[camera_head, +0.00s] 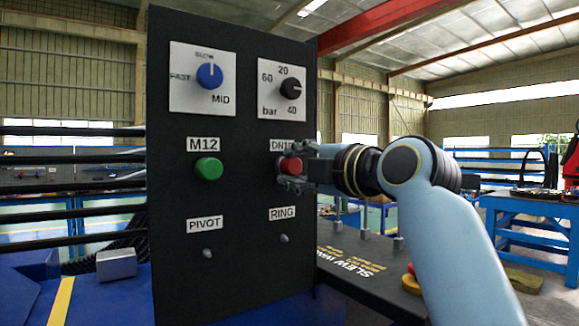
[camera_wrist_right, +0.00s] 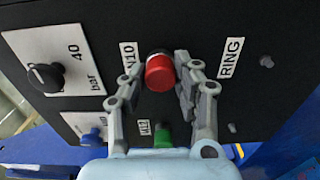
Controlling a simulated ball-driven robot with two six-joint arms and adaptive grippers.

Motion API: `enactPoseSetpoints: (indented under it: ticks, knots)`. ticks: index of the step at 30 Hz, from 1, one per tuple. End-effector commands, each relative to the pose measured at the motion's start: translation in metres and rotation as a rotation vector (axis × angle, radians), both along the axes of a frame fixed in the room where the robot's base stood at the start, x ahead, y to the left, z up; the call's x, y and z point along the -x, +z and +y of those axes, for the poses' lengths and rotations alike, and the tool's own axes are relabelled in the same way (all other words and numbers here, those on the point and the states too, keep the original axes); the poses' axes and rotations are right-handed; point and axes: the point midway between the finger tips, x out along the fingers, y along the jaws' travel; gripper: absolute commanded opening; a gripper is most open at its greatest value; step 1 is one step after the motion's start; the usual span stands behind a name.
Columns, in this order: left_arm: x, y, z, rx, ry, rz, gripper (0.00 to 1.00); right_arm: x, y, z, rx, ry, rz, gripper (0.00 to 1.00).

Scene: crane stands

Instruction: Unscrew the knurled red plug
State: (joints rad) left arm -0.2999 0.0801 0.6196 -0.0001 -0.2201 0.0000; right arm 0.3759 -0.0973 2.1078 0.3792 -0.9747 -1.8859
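The red plug (camera_head: 291,166) sits in the black panel (camera_head: 240,130) under the DN10 label, right of the green plug (camera_head: 208,169). In the right wrist view the red plug (camera_wrist_right: 160,73) stands out from a dark round seat. My right gripper (camera_head: 289,172) is at the red plug, its arm coming in from the right. In the wrist view the fingers of the right gripper (camera_wrist_right: 162,72) lie on either side of the plug, with narrow gaps, so it looks open around it. The plug's knurling is too small to tell. My left gripper is out of view.
A blue knob (camera_head: 209,76) and a black knob (camera_head: 292,89) sit above on the panel. Small pins marked PIVOT (camera_head: 207,253) and RING (camera_head: 284,238) are below. A grey block (camera_head: 116,264) lies at lower left. A dark ledge with upright posts (camera_head: 365,217) stands right of the panel.

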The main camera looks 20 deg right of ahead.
Motion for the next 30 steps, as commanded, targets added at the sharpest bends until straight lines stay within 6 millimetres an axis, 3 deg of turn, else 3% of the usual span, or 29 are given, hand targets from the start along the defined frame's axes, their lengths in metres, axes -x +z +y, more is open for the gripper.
enactPoseSetpoints:
  ticks: [17,24,30]
  knots:
    - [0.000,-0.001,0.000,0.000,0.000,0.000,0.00,0.002,-0.002,-0.001,0.006,0.001,0.001,0.00]
    - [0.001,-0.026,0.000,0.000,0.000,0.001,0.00,0.002,-0.005,0.000,0.272,0.001,-0.099,0.00]
    - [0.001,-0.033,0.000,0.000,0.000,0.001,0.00,0.002,-0.004,-0.001,0.425,0.001,-0.149,0.00]
